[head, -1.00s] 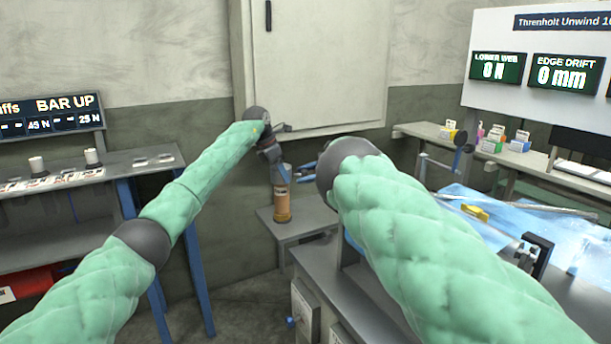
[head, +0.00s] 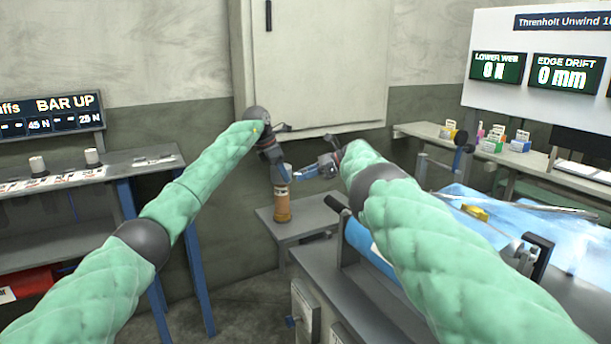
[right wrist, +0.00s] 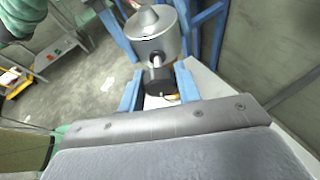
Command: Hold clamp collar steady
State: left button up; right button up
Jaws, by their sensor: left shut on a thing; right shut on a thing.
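An orange-brown cylinder (head: 283,207) stands upright on a small grey stand in the head view. My left gripper (head: 281,180) is at its top, shut on the clamp collar, which is mostly hidden there. My right gripper (head: 299,178) reaches in from the right at the same height. In the right wrist view, a silver metal body with a conical top (right wrist: 152,38) lies ahead. A dark round knob (right wrist: 158,80) projects from it between the blue fingers of my right gripper (right wrist: 158,88). The right gripper is shut on this knob. I cannot tell how the knob joins the collar.
The grey stand (head: 300,226) is against the wall, below a cabinet (head: 315,65). A dark bench with a blue roll (head: 370,248) stands in front of it at right. A side table (head: 90,190) stands at left. Bare floor lies between them.

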jog(key=shift+w+d+m+g, duration=0.1)
jog(key=shift+w+m+g, duration=0.15)
jog(key=shift+m, duration=0.55)
jog(key=shift+s+g, duration=0.25)
jog(key=shift+g, duration=0.1)
jog(key=o, duration=1)
notch_tip(320, 180, up, 10)
